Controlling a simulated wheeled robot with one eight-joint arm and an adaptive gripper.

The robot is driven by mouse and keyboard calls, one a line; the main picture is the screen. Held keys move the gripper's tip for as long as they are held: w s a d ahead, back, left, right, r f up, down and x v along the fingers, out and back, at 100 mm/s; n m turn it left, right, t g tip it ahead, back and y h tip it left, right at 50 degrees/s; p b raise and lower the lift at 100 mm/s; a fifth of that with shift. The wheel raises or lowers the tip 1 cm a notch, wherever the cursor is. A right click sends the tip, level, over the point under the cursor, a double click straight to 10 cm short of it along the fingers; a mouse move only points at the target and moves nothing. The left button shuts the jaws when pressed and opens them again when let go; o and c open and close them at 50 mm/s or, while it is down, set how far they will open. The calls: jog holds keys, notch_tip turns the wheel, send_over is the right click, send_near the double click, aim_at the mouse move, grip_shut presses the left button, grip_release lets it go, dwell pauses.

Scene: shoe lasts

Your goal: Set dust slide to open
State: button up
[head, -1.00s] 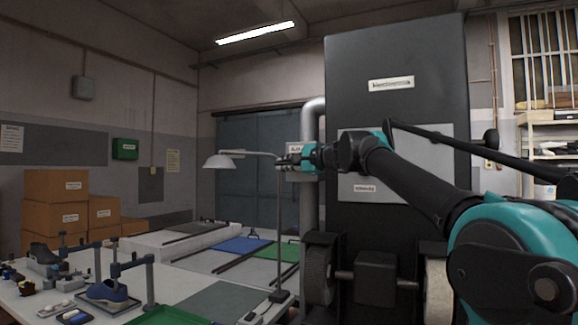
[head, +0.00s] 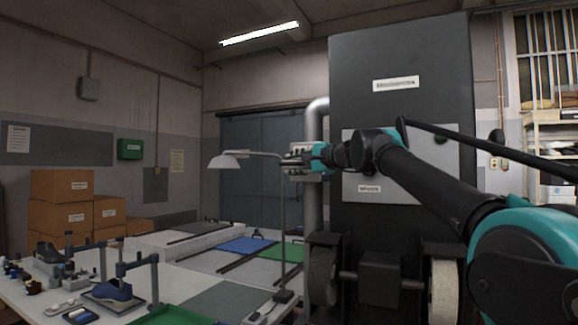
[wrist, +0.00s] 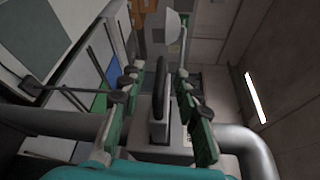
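The dust slide seems to be the small pale labelled plate (head: 304,175) on the grey duct pipe (head: 317,125), left of the black machine. In the wrist view the plate (wrist: 172,128) shows beyond a dark upright bar (wrist: 160,95), which looks like its handle. My gripper (head: 294,158) is in front of the plate in the head view and partly hides it. In the wrist view my gripper (wrist: 158,78) has its green-padded fingers apart, one on each side of the dark bar. I see gaps on both sides. The slide's setting cannot be read.
A desk lamp (head: 225,160) stands close to the left of my gripper, and its shade also shows in the wrist view (wrist: 173,25). The black machine (head: 400,65) stands right beside the pipe. A worktable (head: 185,275) with shoe lasts is at lower left.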

jog(key=f+v, duration=0.1)
jog(key=v, duration=0.8)
jog(key=shift+s+d+r, duration=0.25)
jog(key=shift+s+r, duration=0.05)
jog(key=shift+r, duration=0.2)
